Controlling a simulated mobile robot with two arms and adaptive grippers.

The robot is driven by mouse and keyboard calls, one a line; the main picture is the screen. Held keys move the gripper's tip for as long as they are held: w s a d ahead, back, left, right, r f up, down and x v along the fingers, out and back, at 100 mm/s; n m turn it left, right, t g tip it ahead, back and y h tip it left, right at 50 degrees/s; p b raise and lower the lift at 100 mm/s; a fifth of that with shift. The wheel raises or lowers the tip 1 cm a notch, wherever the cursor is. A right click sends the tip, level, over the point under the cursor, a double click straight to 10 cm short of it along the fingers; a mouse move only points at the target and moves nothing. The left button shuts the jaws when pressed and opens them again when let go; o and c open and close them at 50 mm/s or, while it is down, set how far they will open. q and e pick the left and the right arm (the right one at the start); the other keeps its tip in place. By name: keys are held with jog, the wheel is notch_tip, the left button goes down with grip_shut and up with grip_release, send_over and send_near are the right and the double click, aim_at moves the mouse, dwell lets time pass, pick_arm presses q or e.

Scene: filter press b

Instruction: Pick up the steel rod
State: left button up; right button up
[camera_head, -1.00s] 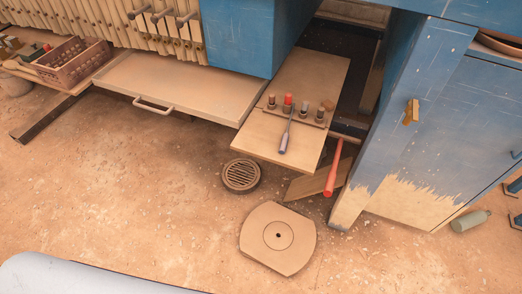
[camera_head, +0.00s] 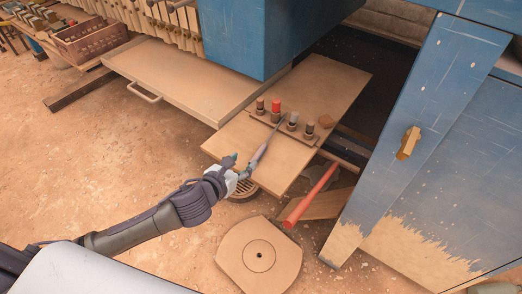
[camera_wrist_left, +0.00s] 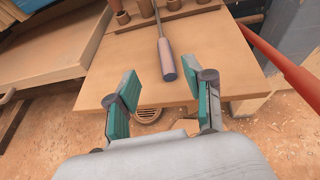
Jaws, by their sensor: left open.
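The steel rod (camera_head: 271,137) has a thin shaft and a thicker grey-purple handle (camera_head: 255,161). It lies on a tan board, its shaft reaching among several small knobs. In the left wrist view the rod's handle (camera_wrist_left: 167,61) points toward me, a little beyond the fingertips and between their lines. My left gripper (camera_head: 236,167) is at the board's near edge, close to the handle end. Its teal-padded fingers (camera_wrist_left: 163,98) are spread apart with nothing between them. My right gripper does not show.
The tan board (camera_head: 340,80) juts out under a blue machine (camera_head: 240,35). A red-handled bar (camera_head: 312,195) sticks out at its right, near a blue post (camera_head: 400,130). A round-holed plate (camera_head: 258,254) and a floor drain (camera_head: 243,189) lie below. A drawer-like panel (camera_head: 190,80) is at left.

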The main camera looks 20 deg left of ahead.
aim_at(259, 151)
pick_arm(q)
jog(key=x, duration=1)
jog(key=shift+s+d+f, duration=0.1)
jog(key=shift+s+d, duration=0.05)
jog(key=shift+d, duration=0.2)
jog(key=shift+s, duration=0.1)
grip_shut()
